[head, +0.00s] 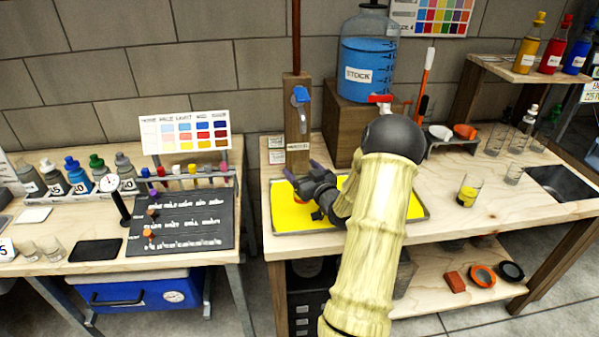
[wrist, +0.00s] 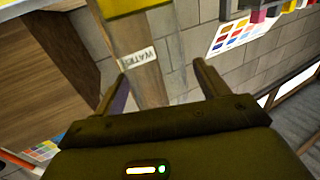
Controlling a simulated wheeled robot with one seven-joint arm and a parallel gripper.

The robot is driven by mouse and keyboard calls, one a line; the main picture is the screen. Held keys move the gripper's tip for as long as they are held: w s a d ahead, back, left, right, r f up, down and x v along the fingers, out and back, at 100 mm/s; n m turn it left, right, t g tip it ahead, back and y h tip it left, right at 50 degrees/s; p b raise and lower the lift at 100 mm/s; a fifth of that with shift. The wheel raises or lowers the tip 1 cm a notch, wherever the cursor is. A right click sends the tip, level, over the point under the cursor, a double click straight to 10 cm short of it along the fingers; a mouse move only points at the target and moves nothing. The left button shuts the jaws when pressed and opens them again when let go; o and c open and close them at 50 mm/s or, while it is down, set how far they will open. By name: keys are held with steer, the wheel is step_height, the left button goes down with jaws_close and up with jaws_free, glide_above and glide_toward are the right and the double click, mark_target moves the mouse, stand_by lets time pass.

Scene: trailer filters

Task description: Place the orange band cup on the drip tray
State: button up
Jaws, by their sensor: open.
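The drip tray (head: 415,212) is the yellow, grey-rimmed tray on the right bench. A yellow area with a grey edge shows at the top of the wrist view. My gripper (head: 303,174) is over the tray's left part, with its fingers pointing toward the wooden post behind. In the wrist view, my gripper (wrist: 161,72) has its fingers wide apart. A small orange patch (head: 298,198) shows on the tray just below my gripper, mostly hidden by it; it looks like the orange band cup. I cannot tell whether clear cup walls stand between the fingers.
The wooden post (head: 296,125) stands behind the tray, beside the blue stock bottle (head: 368,60).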

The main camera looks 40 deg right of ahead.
steer(key=s+a+b, duration=0.1)
steer(key=s+a, duration=0.1)
steer(key=s, duration=1)
steer(key=shift+w+d, duration=0.1)
